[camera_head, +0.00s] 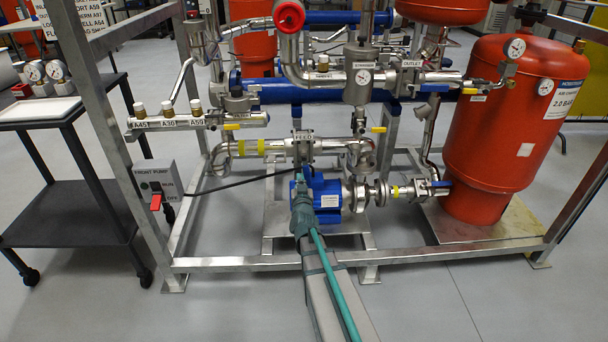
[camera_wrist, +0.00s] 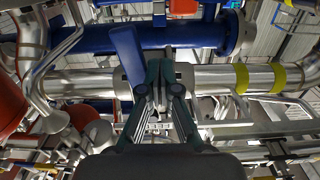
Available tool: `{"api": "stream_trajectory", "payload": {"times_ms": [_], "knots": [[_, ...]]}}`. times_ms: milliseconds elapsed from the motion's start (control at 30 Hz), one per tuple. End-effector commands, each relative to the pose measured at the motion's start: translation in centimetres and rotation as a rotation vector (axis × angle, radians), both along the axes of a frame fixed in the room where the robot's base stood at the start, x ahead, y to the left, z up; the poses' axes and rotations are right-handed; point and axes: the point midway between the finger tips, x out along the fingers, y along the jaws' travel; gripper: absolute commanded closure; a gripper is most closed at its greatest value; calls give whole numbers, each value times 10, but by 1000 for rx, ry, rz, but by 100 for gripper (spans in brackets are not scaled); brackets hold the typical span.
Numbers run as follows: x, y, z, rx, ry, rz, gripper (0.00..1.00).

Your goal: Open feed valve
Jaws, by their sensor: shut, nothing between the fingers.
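The feed valve, marked by a FEED label (camera_head: 303,137), sits on a steel pipe in the middle of the skid. A blue lever (camera_wrist: 125,48) shows in the wrist view, lying across the steel pipe (camera_wrist: 215,78); it appears to be the valve's handle. My gripper (camera_head: 299,178) is in front of the valve, below the label. In the wrist view, my gripper (camera_wrist: 160,68) has its fingers together and empty, just right of the lever. I cannot tell whether they touch it. The valve body is partly hidden behind the fingers.
A blue pump (camera_head: 328,197) sits right beside my gripper. A red tank (camera_head: 500,150) stands at the right. A pump switch box (camera_head: 157,178) with a black cable is at the left. The frame's lower rail (camera_head: 430,252) crosses in front. A dark cart (camera_head: 65,215) stands far left.

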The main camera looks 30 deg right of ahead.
Motion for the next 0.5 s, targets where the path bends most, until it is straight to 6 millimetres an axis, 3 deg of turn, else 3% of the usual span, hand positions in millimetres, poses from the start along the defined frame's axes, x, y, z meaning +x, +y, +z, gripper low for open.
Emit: {"api": "stream_trajectory", "payload": {"times_ms": [233, 500], "knots": [[-8, -16, -4, -1, -3, -3, 100], [-9, -19, -1, -1, 0, -1, 100]]}}
